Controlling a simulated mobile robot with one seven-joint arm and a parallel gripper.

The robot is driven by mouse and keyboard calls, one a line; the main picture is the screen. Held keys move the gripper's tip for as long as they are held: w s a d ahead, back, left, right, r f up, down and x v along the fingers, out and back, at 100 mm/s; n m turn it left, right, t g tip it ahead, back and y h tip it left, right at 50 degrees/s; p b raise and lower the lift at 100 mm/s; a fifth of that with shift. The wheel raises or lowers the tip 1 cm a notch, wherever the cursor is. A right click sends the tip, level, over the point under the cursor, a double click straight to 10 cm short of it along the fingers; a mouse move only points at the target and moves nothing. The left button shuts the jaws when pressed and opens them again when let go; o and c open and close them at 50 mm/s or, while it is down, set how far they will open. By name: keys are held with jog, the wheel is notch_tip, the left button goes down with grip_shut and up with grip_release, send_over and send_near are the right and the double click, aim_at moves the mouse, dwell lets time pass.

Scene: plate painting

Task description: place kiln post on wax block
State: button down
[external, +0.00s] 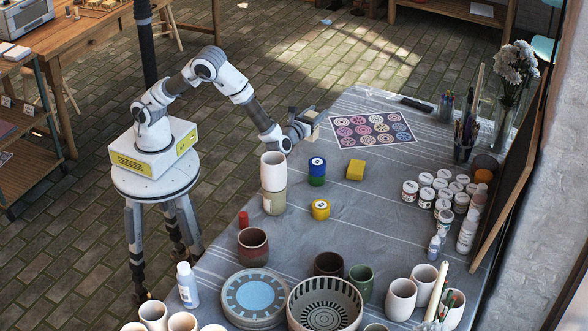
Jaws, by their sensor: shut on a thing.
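My gripper (306,122) is at the table's left edge, left of the patterned sheet. It is shut on a small beige piece, which I take to be the kiln post (313,117); the fingers hide part of it. The piece appears to be held above the table. A yellow block (355,170), which looks like the wax block, lies on the grey cloth. It is nearer the camera and to the right of my gripper, apart from it. Its top is bare.
A blue roll on a green one (317,166) stands left of the yellow block. Several paint jars (426,196) stand to the right. The cloth around the block is mostly clear.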

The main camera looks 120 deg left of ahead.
jog(key=w+r+m+t+h+b, duration=0.1)
jog(key=w+r+m+t+b, duration=0.3)
jog(key=w, duration=1.5)
notch_tip(320, 180, down, 8)
jog(key=t+b, duration=0.1)
jog(key=b, duration=0.2)
jog(key=shift+a+n, duration=0.4)
jog(key=shift+a, duration=0.05)
jog(key=shift+f, duration=0.15)
jog(key=shift+c, duration=1.6)
grip_release()
jog(key=shift+f+b, duration=0.1)
jog(key=shift+b, duration=0.2)
